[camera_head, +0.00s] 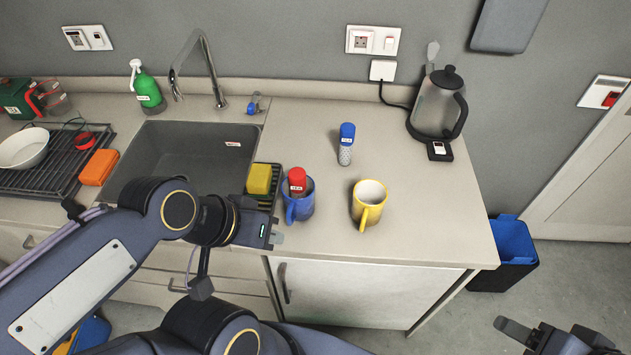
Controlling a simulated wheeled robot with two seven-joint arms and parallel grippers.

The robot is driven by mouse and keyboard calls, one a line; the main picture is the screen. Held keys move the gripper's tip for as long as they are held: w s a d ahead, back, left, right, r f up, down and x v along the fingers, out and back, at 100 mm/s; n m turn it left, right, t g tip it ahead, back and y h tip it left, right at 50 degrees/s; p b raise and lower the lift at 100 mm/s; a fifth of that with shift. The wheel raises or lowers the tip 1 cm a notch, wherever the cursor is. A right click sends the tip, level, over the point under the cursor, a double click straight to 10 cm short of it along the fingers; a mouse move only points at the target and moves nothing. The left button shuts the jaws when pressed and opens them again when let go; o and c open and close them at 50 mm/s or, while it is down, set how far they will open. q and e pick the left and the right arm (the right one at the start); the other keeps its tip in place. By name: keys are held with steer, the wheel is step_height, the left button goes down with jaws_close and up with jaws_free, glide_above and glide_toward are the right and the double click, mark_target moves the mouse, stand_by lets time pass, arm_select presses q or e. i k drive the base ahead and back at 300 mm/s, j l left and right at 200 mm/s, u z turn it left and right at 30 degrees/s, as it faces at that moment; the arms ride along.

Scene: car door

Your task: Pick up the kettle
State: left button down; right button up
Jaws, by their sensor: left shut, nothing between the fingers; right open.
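The kettle (434,108) has a grey body with a black lid and a black handle on its right side. It stands upright at the back right of the counter, on a dark base (439,150) with a black cord to the wall socket. My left gripper (275,238) is shut and empty near the counter's front edge, just below the blue mug and well left of the kettle. My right gripper (550,336) is open at the bottom right, over the floor, well below and right of the kettle. The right gripper is partly cut off by the frame.
A blue mug (302,208) with a red-capped shaker (297,182), a yellow mug (367,204) and a blue-capped shaker (346,146) stand on the counter (420,215). The counter in front of the kettle is clear. A blue bin (510,242) stands on the floor at right.

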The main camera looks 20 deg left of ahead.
mark_target(436, 110)
steer(key=z, duration=1.05)
steer(key=k+j+z, duration=0.25)
steer(key=j+z, duration=0.3)
steer(key=k+j, duration=0.05)
steer(key=j, duration=0.05)
